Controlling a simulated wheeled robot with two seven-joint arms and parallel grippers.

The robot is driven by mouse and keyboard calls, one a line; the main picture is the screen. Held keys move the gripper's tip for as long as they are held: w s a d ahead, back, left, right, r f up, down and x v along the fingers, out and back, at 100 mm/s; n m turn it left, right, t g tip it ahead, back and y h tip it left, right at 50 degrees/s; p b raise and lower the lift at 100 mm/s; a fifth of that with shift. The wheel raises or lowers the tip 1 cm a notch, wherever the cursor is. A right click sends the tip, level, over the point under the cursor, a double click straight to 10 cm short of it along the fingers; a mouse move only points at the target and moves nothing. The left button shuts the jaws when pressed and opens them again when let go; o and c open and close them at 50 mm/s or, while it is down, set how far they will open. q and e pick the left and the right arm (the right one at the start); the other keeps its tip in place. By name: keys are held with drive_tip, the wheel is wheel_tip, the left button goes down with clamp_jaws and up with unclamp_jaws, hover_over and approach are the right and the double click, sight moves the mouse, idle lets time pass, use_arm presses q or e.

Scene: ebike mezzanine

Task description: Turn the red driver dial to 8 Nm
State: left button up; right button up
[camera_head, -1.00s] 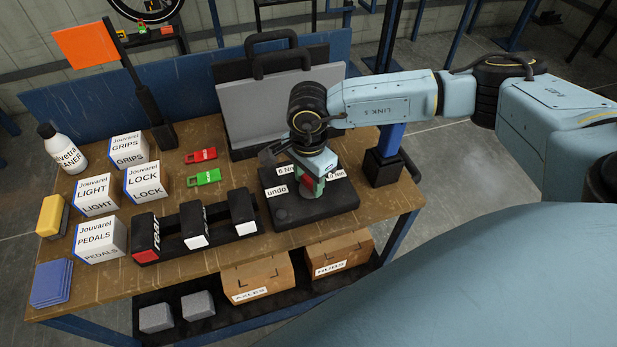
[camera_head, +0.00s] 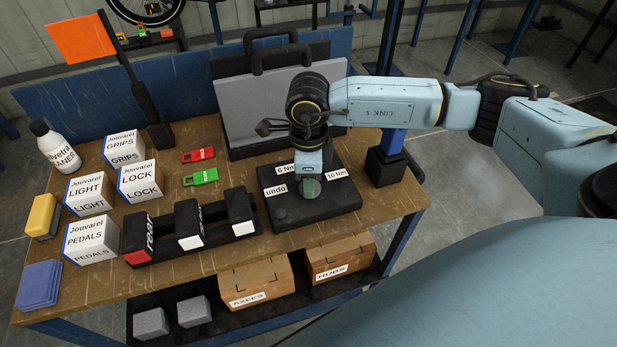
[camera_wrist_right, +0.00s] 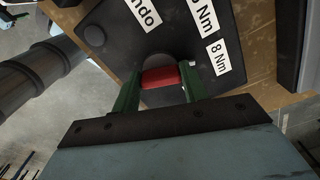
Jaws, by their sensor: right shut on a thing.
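The black driver base (camera_head: 345,203) stands on the bench with "undo" (camera_head: 276,190), "6 Nm" and "10 Nm" (camera_head: 336,175) labels showing in the head view. My right gripper (camera_head: 310,187) comes down over its middle and hides the dial there. In the right wrist view the two green fingers (camera_wrist_right: 159,88) are shut on the red dial (camera_wrist_right: 160,78), one at each end of its bar, with a grey disc behind it. The "8 Nm" label (camera_wrist_right: 217,58) lies up and right of the dial. I cannot tell which label the dial points to. My left gripper is out of view.
A grey case (camera_head: 255,100) stands behind the base. A black rack (camera_head: 190,235) with several blocks is to its left, and a blue post on a black foot (camera_head: 386,166) to its right. Red and green tags (camera_head: 201,177) and white boxes (camera_head: 128,180) lie farther left.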

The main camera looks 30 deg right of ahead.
drive_tip(key=shift+m, duration=0.6)
drive_tip(key=o, duration=1)
drive_tip(key=shift+r, duration=0.1)
wheel_tip(320, 180, up, 13)
drive_tip(key=shift+r, duration=0.1)
